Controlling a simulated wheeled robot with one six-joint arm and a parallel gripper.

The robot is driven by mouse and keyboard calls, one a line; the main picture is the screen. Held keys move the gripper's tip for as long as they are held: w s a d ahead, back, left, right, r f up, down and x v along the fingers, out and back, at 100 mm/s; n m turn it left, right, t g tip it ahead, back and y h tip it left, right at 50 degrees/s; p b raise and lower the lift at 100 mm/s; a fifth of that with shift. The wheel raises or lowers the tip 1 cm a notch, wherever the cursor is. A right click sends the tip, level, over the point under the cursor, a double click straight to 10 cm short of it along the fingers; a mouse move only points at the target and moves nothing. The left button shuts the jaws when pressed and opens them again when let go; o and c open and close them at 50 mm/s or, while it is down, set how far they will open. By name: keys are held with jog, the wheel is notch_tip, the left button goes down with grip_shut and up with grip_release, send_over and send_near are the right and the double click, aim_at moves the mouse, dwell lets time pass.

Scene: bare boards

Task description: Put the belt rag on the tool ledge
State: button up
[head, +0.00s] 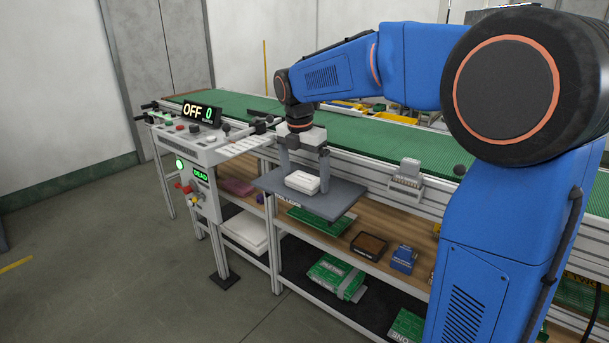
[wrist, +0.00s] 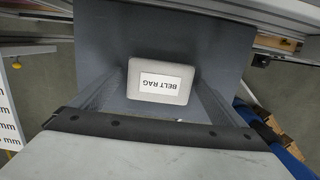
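The belt rag (head: 302,183) is a small white block-like bundle. It appears to lie on a flat grey plate (head: 338,202) at the side of the conveyor, which looks like the tool ledge. In the wrist view the rag (wrist: 161,97) shows its "BELT RAG" label upside down, with the grey plate (wrist: 215,45) under and around it. My gripper (head: 304,172) points down over the plate, one finger on each side of the rag. The fingers are spread, with gaps between them and the rag. The undersides of the rag and the fingertips are hard to see.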

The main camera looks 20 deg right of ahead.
aim_at(301, 180)
jog(key=shift+r, duration=0.15)
notch_tip(301, 180, up, 12)
jog(key=a, duration=0.1)
jog(key=s+d+f+m+t, duration=0.1)
jog(key=s+d+f+m, duration=0.2)
jog(key=s+m, duration=0.45)
jog(key=s+d+f+m+t, duration=0.1)
jog(key=s+d+f+m, duration=0.25)
jog(key=s, duration=0.65)
jog(key=s+d+f+m+t+y, duration=0.1)
jog(key=s+f+m+t, duration=0.1)
jog(key=s+f+m, duration=1.1)
jog(key=shift+s+d+f+m, duration=0.3)
jog(key=shift+s+m, duration=0.3)
jog(key=shift+s, duration=0.85)
jog(key=shift+r, duration=0.1)
